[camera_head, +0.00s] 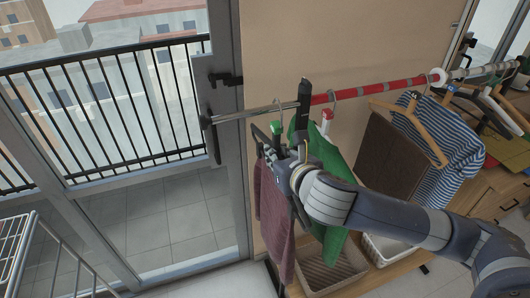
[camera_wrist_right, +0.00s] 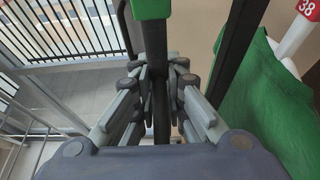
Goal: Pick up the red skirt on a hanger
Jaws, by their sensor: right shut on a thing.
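A dull red garment (camera_head: 274,215), which looks like the red skirt, hangs at the left end of the clothes rail on a black hanger (camera_head: 260,137) with a green marker (camera_head: 276,127). My right gripper (camera_head: 284,156) is at the top of this hanger, just below the rail. In the right wrist view its fingers (camera_wrist_right: 161,92) are shut on the dark upright part of the hanger (camera_wrist_right: 159,45), below the green marker (camera_wrist_right: 152,8). The skirt does not show in that view. My right arm hides part of the clothes behind it. My left gripper is not in view.
The red and silver rail (camera_head: 375,89) runs across above. A green garment (camera_head: 335,160) hangs close to my gripper's right; brown (camera_head: 378,157) and striped (camera_head: 452,140) ones hang further right. A woven basket (camera_head: 330,272) stands below. A glass door and balcony are left.

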